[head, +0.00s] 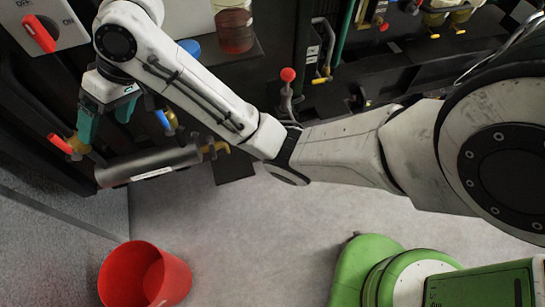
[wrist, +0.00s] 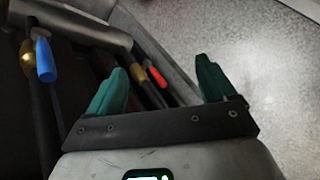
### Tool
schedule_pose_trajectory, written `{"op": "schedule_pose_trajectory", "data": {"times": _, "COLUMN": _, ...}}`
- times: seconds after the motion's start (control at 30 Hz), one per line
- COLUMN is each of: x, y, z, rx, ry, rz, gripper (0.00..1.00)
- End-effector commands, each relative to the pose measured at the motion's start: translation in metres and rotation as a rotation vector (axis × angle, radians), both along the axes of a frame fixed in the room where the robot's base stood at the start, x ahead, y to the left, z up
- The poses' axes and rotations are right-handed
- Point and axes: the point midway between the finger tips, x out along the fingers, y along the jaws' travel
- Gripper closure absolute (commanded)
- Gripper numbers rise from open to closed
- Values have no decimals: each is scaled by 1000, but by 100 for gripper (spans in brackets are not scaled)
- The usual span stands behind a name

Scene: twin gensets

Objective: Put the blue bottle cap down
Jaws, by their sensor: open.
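A small rounded blue thing (head: 190,47), which looks like the blue bottle cap, shows in the head view beside a reddish see-through container; my arm hides part of it. My gripper (head: 105,127) is at the left of the head view, well to the left of and below that blue thing. Its two teal fingers are apart, and they also show in the wrist view (wrist: 162,66). I see no cap between the fingers. The wrist view does not show the cap.
Pipes with a blue handle (wrist: 45,60) and a red handle (wrist: 157,77) lie close to my gripper. A grey cylinder (head: 150,165) is just below it. A reddish container (head: 234,30) stands at the top. A red bucket (head: 125,272) stands on the floor; the grey floor beside it is clear.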

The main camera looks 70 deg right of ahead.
Motion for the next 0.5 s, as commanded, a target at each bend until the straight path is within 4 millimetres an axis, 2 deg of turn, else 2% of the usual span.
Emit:
{"op": "schedule_pose_trajectory", "data": {"times": 0.03, "x": -11, "y": 12, "z": -22, "rx": 17, "ry": 9, "rz": -3, "gripper": 16}}
{"op": "schedule_pose_trajectory", "data": {"times": 0.1, "x": -26, "y": 18, "z": -49, "rx": 18, "ry": 16, "rz": -21, "gripper": 16}}
{"op": "schedule_pose_trajectory", "data": {"times": 0.27, "x": -75, "y": 25, "z": -114, "rx": -23, "ry": 63, "rz": -56, "gripper": 16}}
{"op": "schedule_pose_trajectory", "data": {"times": 0.37, "x": -117, "y": 22, "z": -154, "rx": -81, "ry": 112, "rz": -72, "gripper": 16}}
{"op": "schedule_pose_trajectory", "data": {"times": 0.5, "x": -187, "y": 6, "z": -202, "rx": -201, "ry": 197, "rz": -78, "gripper": 16}}
